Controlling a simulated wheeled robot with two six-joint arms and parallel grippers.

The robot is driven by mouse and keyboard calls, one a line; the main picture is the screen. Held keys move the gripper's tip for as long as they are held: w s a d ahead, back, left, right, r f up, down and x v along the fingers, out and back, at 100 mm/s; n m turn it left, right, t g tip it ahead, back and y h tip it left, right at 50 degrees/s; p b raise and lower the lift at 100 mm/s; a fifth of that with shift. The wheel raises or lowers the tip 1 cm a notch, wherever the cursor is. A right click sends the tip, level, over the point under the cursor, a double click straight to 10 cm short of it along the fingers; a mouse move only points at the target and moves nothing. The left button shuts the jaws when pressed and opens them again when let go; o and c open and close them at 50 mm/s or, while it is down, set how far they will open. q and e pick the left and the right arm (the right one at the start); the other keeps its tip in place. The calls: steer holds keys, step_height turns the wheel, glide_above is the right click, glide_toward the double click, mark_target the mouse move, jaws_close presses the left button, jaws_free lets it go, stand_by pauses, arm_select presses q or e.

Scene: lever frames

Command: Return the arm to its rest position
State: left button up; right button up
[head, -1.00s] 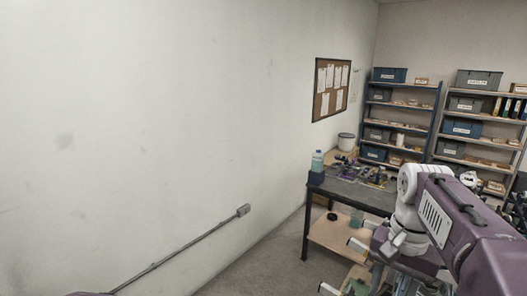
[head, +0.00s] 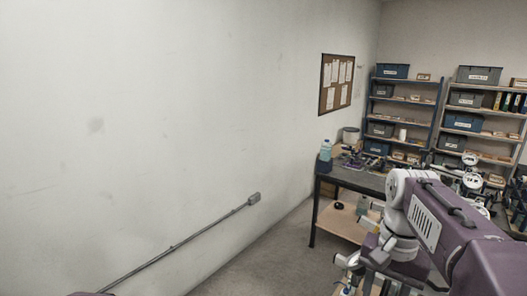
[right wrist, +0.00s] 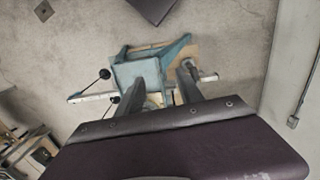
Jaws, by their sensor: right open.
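My right arm (head: 440,225), purple and white, reaches in from the right in the head view. Its gripper is hard to make out there. In the right wrist view my right gripper (right wrist: 160,84) has its two dark fingers apart, pointing down at the floor area. Behind the fingers in that view is a teal frame (right wrist: 140,72) with pale rods and black knobs; part of it is hidden by the fingers and the wrist. I see no clear contact with it. My left gripper is not in view.
A dark workbench (head: 350,178) with a blue bottle (head: 325,152) and small parts stands beyond my arm. Shelves (head: 403,112) with bins line the back. A bare wall (head: 150,130) with a conduit (head: 185,240) runs along the left. Some grey floor (head: 255,265) is clear.

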arm_select(q)
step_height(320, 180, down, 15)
steer(key=b, duration=1.4)
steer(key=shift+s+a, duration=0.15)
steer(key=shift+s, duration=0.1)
arm_select(e)
steer(key=s+a+f+n, duration=0.1)
steer(key=a+f+n, duration=0.1)
steer(key=f, duration=1)
steer(key=s+a+f+n+t, duration=0.1)
steer(key=s+a+f+n, duration=0.1)
steer(key=f, duration=1)
steer(key=s+a+f+n, duration=0.2)
steer(key=f+n, duration=0.1)
steer(key=f, duration=0.9)
steer(key=shift+s+f+t, duration=0.15)
steer(key=shift+s+t, duration=0.05)
steer(key=shift+t, duration=0.1)
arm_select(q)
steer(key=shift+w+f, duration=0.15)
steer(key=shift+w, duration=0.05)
arm_select(e)
steer(key=shift+w+d, duration=0.1)
steer(key=shift+w, duration=0.1)
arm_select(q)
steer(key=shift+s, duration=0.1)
arm_select(e)
steer(key=shift+s, duration=0.1)
